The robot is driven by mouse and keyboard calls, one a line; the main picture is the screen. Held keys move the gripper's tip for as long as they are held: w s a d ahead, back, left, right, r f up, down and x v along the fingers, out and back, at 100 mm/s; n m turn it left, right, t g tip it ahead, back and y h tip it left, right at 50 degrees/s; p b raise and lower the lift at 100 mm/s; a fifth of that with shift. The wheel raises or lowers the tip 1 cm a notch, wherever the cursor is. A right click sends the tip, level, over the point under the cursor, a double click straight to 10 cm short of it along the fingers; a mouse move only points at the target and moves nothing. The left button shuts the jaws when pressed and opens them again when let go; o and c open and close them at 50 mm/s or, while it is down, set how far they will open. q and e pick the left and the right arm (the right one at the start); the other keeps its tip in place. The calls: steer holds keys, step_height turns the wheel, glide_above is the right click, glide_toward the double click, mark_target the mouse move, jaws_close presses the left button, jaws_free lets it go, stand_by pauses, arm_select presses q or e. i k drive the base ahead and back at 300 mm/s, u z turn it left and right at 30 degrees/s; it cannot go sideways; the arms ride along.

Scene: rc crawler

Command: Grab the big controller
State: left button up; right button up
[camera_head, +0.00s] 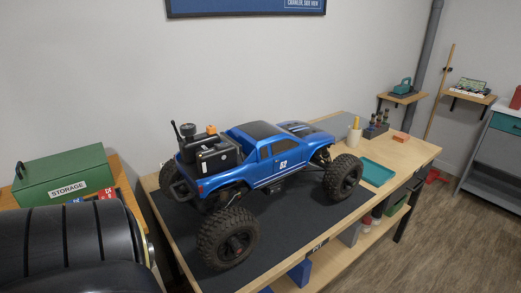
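A large blue RC truck (262,155) with big black tyres stands on a dark mat (285,225) on the wooden workbench. A black boxy device (213,158) sits in the truck's bed, with a thin black antenna and an orange knob-like part near it. I cannot tell whether this device is the big controller, and I see nothing else that is clearly a controller. Neither of my grippers is in view.
A green storage box (65,177) stands on a wooden surface at the left. A teal tray (377,172), a cup with a yellow-handled tool (354,133) and a dark holder (377,128) are at the bench's far right.

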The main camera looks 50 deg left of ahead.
mark_target(200, 148)
steer(key=z, duration=0.05)
steer(key=i, duration=1.55)
steer(key=u, duration=3.05)
